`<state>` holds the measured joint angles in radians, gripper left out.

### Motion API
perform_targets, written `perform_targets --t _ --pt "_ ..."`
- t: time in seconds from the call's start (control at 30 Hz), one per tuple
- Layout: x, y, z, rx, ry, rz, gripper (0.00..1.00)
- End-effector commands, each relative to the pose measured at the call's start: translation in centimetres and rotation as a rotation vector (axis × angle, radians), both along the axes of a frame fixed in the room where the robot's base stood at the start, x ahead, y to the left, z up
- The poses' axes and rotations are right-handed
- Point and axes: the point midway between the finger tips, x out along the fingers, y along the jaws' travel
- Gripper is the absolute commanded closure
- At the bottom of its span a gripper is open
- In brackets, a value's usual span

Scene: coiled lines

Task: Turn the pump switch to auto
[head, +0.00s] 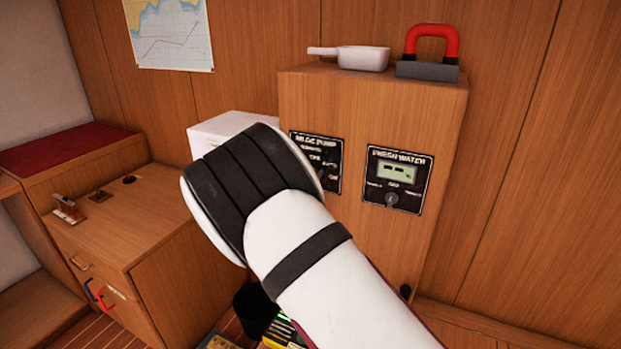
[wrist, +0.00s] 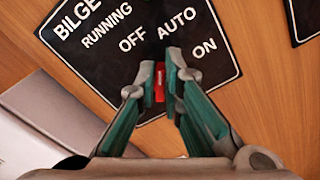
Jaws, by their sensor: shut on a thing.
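The bilge pump panel (head: 328,146) is a black plate on the front of a wooden cabinet, partly hidden by my arm in the head view. In the wrist view the panel (wrist: 105,45) fills the top, with the labels RUNNING, OFF, AUTO and ON. My gripper (wrist: 160,78) is shut on the pump switch (wrist: 159,82), of which a red part shows between the fingertips. The fingers hide most of the switch, so I cannot tell which label it points at. In the head view my arm hides the gripper.
A fresh water panel (head: 397,179) with a display and knob sits to the right. A white scoop (head: 360,58) and a red-handled block (head: 430,55) stand on the cabinet top. A white box (head: 225,130) is at the left, beside my arm.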

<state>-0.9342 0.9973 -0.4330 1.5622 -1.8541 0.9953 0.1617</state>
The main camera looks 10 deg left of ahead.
Motion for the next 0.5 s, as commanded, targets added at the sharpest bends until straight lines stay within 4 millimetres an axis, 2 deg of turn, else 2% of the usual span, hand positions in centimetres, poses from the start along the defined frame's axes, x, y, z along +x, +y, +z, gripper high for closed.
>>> perform_targets --t 0.2,0.5 --pt "-0.02 -0.1 -0.17 0.106 -0.038 -0.001 1.0" --pt "-0.11 -0.18 -0.24 0.167 -0.06 -0.001 1.0"
